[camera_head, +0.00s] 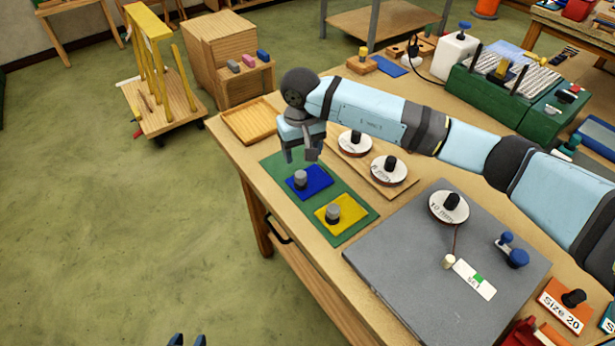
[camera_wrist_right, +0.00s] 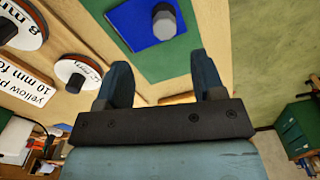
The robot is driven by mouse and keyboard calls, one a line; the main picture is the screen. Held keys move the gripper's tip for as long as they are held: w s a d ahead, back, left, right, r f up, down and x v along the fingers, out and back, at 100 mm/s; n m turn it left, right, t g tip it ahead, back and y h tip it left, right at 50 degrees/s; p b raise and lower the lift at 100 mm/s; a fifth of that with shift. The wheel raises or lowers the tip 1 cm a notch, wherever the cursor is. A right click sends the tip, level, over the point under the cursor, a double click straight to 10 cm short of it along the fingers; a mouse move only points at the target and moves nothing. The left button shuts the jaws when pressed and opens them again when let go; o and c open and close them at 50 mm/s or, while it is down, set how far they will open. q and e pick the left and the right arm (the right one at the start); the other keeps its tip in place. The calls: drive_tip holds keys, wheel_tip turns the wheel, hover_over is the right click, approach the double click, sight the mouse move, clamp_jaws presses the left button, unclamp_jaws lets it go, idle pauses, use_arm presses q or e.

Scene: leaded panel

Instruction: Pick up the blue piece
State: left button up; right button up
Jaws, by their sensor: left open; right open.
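The blue piece (camera_head: 318,183) is a flat blue plate with a grey knob. It lies on a green mat (camera_head: 362,222) near the table's left edge. My right gripper (camera_head: 299,153) is open and empty, just behind and above the blue piece. In the right wrist view the blue piece (camera_wrist_right: 137,27) shows at the top, beyond the open fingers of the right gripper (camera_wrist_right: 162,75).
A yellow piece (camera_head: 327,220) with a grey knob lies beside the blue one. Knobbed white discs (camera_head: 391,176) stand on a wooden board to the right. A grey slab (camera_head: 420,275) lies in front, and an empty wooden tray (camera_head: 250,122) behind.

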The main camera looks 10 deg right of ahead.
sight(300, 174)
wheel_tip(300, 174, down, 4)
drive_tip(key=shift+r, duration=0.25)
drive_tip(key=shift+a+f+p, duration=0.15)
drive_tip(key=shift+f+p, duration=0.3)
drive_tip(key=shift+f, duration=0.15)
drive_tip(key=f, duration=0.1)
drive_tip(key=f+p, duration=0.1)
drive_tip(key=f, duration=0.1)
drive_tip(key=shift+s+a+f, duration=0.15)
drive_tip(key=shift+a+f, duration=0.05)
drive_tip(key=shift+f, duration=0.45)
drive_tip(key=shift+c, duration=0.4)
drive_tip(key=c, duration=0.9)
